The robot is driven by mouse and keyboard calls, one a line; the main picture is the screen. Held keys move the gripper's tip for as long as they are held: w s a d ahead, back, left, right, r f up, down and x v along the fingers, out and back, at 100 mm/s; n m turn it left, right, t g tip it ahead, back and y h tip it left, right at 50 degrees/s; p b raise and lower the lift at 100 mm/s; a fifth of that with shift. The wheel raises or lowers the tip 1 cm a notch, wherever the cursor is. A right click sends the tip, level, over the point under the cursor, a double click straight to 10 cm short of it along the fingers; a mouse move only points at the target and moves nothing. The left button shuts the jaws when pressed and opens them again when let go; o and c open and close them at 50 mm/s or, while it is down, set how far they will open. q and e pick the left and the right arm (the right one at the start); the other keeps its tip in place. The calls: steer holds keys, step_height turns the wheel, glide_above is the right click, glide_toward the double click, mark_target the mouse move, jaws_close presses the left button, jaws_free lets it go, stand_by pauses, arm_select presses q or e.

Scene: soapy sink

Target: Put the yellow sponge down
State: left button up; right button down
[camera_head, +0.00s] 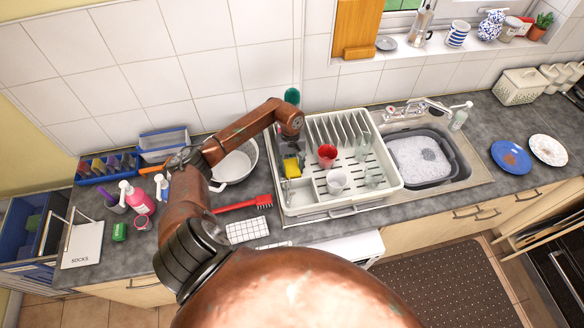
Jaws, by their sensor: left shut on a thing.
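The yellow sponge (291,168) is at the left side of the white dish rack (388,182), below the end of my left arm. My left gripper (291,153) points down there and is shut on the sponge. The fingers are small and dark, mostly hidden under the wrist. I cannot tell whether the sponge touches the rack. My right gripper is not in view.
The rack holds a red cup (327,154), a white cup (337,180) and glasses. A white bowl (236,165) and a red brush (243,204) lie left of it. The soapy sink (420,160) is to the right. Two plates (511,157) lie farther right.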

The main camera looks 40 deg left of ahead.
mark_target(292, 166)
arm_select(q)
steer(key=shift+w+f, duration=0.1)
steer(key=shift+f, duration=0.1)
steer(key=o, duration=0.6)
steer(key=shift+o, duration=0.7)
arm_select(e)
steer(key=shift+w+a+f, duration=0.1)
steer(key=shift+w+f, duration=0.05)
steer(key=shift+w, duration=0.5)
arm_select(q)
steer(key=shift+r, duration=0.1)
steer(key=shift+r, duration=0.1)
step_height(292, 166, up, 12)
steer(key=a+b, duration=0.1)
steer(key=b, duration=0.2)
steer(key=shift+w, duration=0.4)
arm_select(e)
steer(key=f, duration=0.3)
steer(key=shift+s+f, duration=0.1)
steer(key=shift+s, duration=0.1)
